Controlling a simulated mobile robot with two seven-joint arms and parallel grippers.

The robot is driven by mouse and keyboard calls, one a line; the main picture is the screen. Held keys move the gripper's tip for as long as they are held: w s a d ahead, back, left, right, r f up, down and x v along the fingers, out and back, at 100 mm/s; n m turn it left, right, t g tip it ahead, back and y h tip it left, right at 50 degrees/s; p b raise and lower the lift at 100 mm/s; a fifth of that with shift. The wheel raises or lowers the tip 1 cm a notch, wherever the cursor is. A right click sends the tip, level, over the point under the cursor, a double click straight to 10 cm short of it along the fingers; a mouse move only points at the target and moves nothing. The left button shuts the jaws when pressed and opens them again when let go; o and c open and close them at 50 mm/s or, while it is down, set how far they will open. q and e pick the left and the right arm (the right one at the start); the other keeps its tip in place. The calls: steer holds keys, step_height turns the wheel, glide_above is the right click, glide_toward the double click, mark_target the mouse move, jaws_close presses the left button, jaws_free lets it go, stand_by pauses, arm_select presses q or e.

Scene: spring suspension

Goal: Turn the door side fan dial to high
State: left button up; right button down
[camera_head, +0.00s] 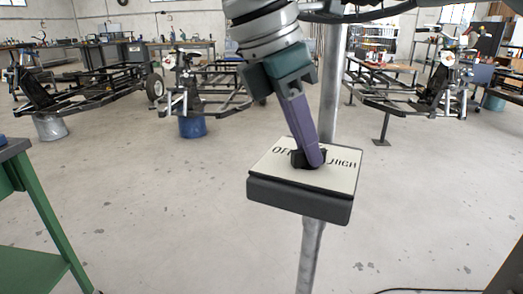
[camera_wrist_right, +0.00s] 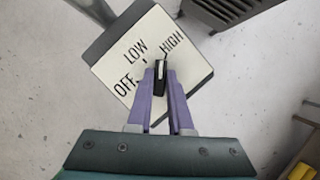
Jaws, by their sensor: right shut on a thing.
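The fan dial is a small black knob (camera_head: 299,158) on a cream plate (camera_head: 343,180) marked OFF and HIGH in the head view. The wrist view also shows LOW on the plate (camera_wrist_right: 113,68). The fingers hide part of the knob and lettering in the head view. My left gripper is not in view.
The plate sits on a dark box (camera_head: 298,200) on a grey metal post (camera_head: 311,252). A green-legged table (camera_head: 45,215) stands at the left edge. Vehicle frames (camera_head: 90,85) stand on stands behind. The concrete floor around the post is mostly clear.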

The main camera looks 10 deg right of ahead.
steer(key=shift+m+b, duration=0.35)
steer(key=shift+m, duration=0.15)
steer(key=c, duration=0.8)
jaws_free()
